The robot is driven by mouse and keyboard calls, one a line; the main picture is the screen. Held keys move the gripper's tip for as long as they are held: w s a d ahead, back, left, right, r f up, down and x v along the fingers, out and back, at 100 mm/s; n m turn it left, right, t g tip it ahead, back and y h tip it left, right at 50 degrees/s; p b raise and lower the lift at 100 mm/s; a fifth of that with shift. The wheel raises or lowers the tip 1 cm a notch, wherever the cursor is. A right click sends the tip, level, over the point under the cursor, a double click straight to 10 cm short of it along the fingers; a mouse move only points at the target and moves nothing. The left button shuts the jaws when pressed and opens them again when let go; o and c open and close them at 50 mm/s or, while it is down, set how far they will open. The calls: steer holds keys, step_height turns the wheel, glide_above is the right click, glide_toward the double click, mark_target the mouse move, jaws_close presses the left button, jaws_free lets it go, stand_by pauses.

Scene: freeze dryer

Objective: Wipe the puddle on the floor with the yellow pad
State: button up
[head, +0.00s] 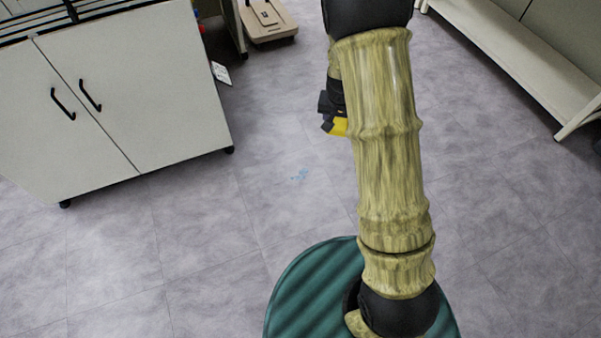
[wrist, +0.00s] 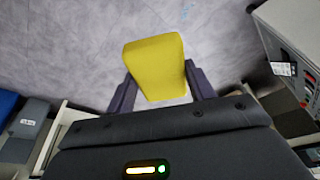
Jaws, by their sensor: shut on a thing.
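The puddle (head: 300,174) is a small patch of blue spots on the grey floor in the head view, left of my arm. A faint bluish mark (wrist: 183,14) shows near the top edge of the wrist view. The yellow pad (wrist: 155,66) is held between the two dark fingers of my gripper (wrist: 160,88), which is shut on it. In the head view the pad (head: 339,127) shows partly, left of my arm, up and right of the puddle. The pad looks apart from the puddle. Most of my gripper (head: 328,112) is hidden behind my arm.
A white two-door cabinet (head: 110,95) on casters stands at the left. A beige scale-like platform (head: 268,20) lies at the back. A low white shelf (head: 530,65) runs along the right. The floor around the puddle is clear.

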mark_target(341, 134)
steer(key=shift+f, duration=0.1)
stand_by(0.3)
steer(key=s+f+n, duration=0.1)
steer(key=f, duration=0.1)
steer(key=s+f+n, duration=0.1)
steer(key=s, duration=0.1)
steer(key=shift+s+d+f+n+y, duration=0.2)
steer(key=shift+s+f+n+y, duration=0.1)
steer(key=shift+f+y, duration=0.1)
steer(key=shift+s+a+f+n, duration=0.2)
steer(key=shift+s+f+n, duration=0.05)
steer(key=shift+s+n, duration=0.15)
steer(key=shift+w, duration=0.15)
